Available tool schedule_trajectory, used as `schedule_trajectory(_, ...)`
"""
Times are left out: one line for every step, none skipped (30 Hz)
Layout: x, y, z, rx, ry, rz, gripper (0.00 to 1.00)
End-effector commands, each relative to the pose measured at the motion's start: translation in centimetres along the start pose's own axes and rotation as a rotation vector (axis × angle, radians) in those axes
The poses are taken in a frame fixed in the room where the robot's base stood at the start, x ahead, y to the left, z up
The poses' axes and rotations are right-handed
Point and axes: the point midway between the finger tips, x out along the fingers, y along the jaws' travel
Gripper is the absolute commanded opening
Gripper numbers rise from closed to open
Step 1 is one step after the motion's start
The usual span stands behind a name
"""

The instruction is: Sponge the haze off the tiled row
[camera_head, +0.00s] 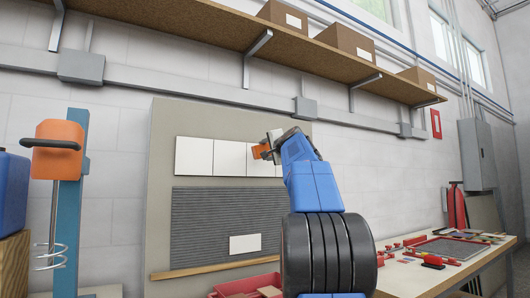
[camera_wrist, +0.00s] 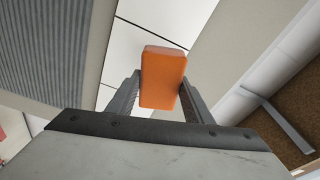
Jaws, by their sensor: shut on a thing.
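The tiled row (camera_head: 229,158) is a line of white tiles along the upper part of an upright beige board. White tiles with dark joints also show in the wrist view (camera_wrist: 135,52). My gripper (camera_head: 268,150) is at the right end of the row. It is shut on an orange sponge (camera_wrist: 163,78), which sits between both fingers. The sponge is in front of the tiles; I cannot tell whether it touches them. My arm hides the right end of the row in the head view. I cannot make out haze on the visible tiles.
Below the row is a grey ridged panel (camera_head: 205,223) with one white tile (camera_head: 245,244) on it, above a wooden ledge (camera_head: 215,267). A red tray (camera_head: 245,284) is below. A shelf (camera_head: 215,28) runs overhead. A mixer stand (camera_head: 70,200) is left, a cluttered workbench (camera_head: 425,277) right.

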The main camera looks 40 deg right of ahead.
Motion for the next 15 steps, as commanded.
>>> schedule_trajectory(0.0,0.0,0.0,0.0,0.0,0.0,0.28)
schedule_trajectory(-0.1,0.0,0.0,0.0,0.0,0.0,0.28)
schedule_trajectory(-0.1,0.0,0.0,0.0,0.0,0.0,0.28)
schedule_trajectory(-0.2,0.0,-0.1,0.0,0.001,0.0,0.28)
schedule_trajectory(-0.4,-0.1,-0.1,0.0,0.001,-0.001,0.28)
schedule_trajectory(-0.6,-0.1,-0.1,0.0,0.001,-0.001,0.28)
schedule_trajectory(-0.8,-0.1,-0.2,0.0,0.002,-0.001,0.28)
schedule_trajectory(-1.0,-0.1,-0.2,0.0,0.002,-0.001,0.28)
schedule_trajectory(-1.3,-0.1,-0.3,0.0,0.002,0.0,0.28)
schedule_trajectory(-1.6,-0.1,-0.3,0.0,0.002,0.0,0.28)
schedule_trajectory(-1.8,0.0,-0.3,0.0,0.002,0.0,0.28)
schedule_trajectory(-2.1,0.0,-0.4,0.0,0.002,0.0,0.28)
schedule_trajectory(-2.4,-0.1,-0.4,0.0,0.001,-0.001,0.28)
schedule_trajectory(-2.6,-0.1,-0.4,-0.001,0.001,-0.001,0.28)
schedule_trajectory(-2.8,-0.1,-0.4,-0.001,0.001,-0.001,0.28)
